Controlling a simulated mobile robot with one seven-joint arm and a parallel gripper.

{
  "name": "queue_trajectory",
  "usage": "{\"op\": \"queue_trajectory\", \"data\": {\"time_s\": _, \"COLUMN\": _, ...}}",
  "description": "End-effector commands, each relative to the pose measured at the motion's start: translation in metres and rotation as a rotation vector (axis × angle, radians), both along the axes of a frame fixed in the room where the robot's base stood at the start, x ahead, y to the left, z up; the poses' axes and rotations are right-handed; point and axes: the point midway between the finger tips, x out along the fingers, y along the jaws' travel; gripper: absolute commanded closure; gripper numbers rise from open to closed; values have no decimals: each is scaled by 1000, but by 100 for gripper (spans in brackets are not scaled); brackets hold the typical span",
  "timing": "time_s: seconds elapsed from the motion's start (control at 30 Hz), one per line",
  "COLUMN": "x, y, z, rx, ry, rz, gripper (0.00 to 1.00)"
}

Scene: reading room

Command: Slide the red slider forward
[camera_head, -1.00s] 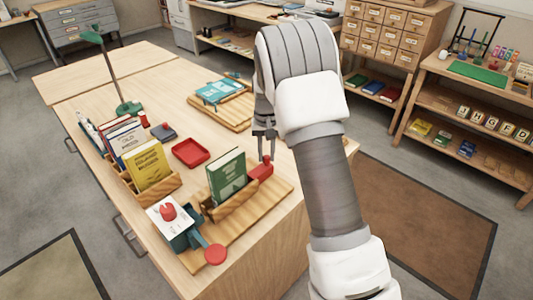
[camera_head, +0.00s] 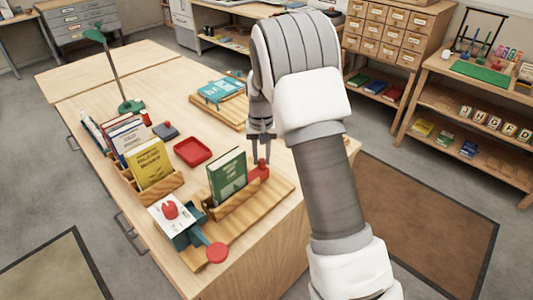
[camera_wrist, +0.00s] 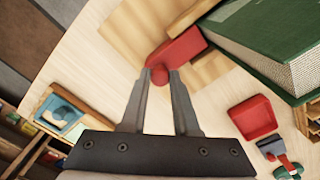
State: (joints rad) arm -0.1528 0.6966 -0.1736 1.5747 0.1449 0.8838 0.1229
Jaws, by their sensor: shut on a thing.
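The red slider (camera_head: 258,174) sits at the far end of a wooden stand (camera_head: 262,206) on the near part of the table, beside an upright green book (camera_head: 228,176). It is a red block with a small round knob. In the wrist view the slider (camera_wrist: 183,46) lies against the green book (camera_wrist: 270,35), with pale wood under it. My gripper (camera_head: 261,160) points down over it. In the wrist view my gripper (camera_wrist: 160,74) has its fingertips on either side of the red knob, shut on it.
A red tray (camera_head: 192,152) lies left of the stand. A yellow book (camera_head: 150,165) stands in a wooden rack. A teal stamp-like tool with a red disc (camera_head: 217,253) is at the near end. A blue item on a wooden board (camera_head: 222,92) lies behind.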

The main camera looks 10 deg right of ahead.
Motion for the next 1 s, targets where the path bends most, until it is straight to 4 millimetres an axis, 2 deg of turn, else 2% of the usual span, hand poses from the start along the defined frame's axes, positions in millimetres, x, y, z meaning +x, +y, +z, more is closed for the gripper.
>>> {"op": "queue_trajectory", "data": {"time_s": 0.13, "x": 1, "y": 0, "z": 1, "rx": 0, "ry": -1, "rz": 0, "gripper": 100}}
{"op": "queue_trajectory", "data": {"time_s": 0.17, "x": 1, "y": -1, "z": 1, "rx": 0, "ry": -2, "rz": 0, "gripper": 69}}
{"op": "queue_trajectory", "data": {"time_s": 0.3, "x": 1, "y": -1, "z": 1, "rx": 0, "ry": -2, "rz": 0, "gripper": 44}}
{"op": "queue_trajectory", "data": {"time_s": 0.33, "x": 1, "y": -1, "z": 1, "rx": 0, "ry": -2, "rz": 0, "gripper": 41}}
{"op": "queue_trajectory", "data": {"time_s": 0.6, "x": 1, "y": -1, "z": 1, "rx": 0, "ry": -1, "rz": 0, "gripper": 41}}
{"op": "queue_trajectory", "data": {"time_s": 0.73, "x": 1, "y": -1, "z": 8, "rx": -1, "ry": -3, "rz": 0, "gripper": 41}}
{"op": "queue_trajectory", "data": {"time_s": 0.87, "x": 2, "y": -1, "z": 30, "rx": 0, "ry": -5, "rz": 0, "gripper": 41}}
{"op": "queue_trajectory", "data": {"time_s": 1.0, "x": 2, "y": -1, "z": 64, "rx": 0, "ry": -6, "rz": 0, "gripper": 41}}
